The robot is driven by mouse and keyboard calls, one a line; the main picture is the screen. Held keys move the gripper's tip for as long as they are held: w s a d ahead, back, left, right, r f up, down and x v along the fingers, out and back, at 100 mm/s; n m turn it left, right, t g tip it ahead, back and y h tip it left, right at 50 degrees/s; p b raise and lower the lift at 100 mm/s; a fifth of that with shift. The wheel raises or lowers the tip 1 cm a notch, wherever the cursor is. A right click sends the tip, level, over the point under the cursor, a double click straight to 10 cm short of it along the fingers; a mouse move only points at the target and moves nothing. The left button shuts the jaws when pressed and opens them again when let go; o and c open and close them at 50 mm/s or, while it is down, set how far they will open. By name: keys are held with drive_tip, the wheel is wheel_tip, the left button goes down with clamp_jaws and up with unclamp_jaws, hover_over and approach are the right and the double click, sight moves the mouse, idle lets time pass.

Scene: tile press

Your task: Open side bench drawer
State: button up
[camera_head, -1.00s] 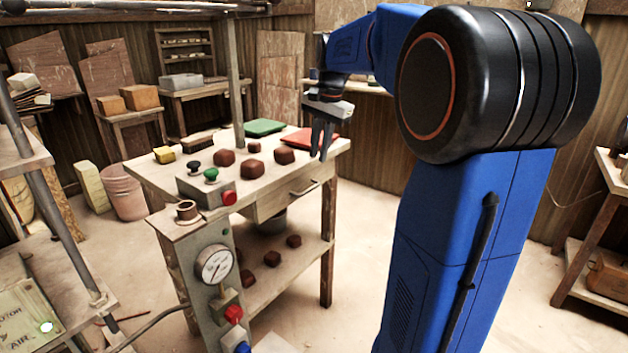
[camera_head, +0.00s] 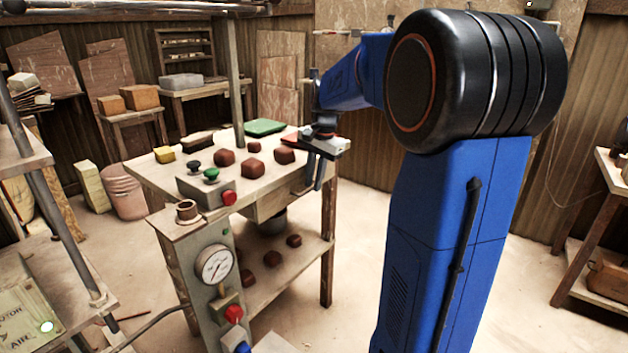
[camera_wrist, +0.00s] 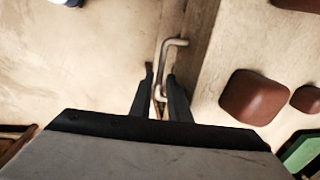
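The side bench drawer (camera_head: 275,204) sits under the bench top on its right side and looks shut. Its bent metal bar handle (camera_wrist: 165,62) shows in the wrist view, standing out from the wooden front. My gripper (camera_head: 315,184) points down at the bench's right edge. In the wrist view, my gripper (camera_wrist: 161,76) has one finger on each side of the handle bar, with a gap between the fingers. I cannot tell whether either finger touches the bar. In the head view the handle is hidden behind my gripper.
The bench top (camera_head: 262,178) bears several brown blocks, a green slab (camera_head: 265,127) and a control box with a red button (camera_head: 229,198). A pressure gauge (camera_head: 215,264) is on the front post. The floor (camera_head: 352,255) right of the bench is clear.

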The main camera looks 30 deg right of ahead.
clamp_jaws()
idle(1.3)
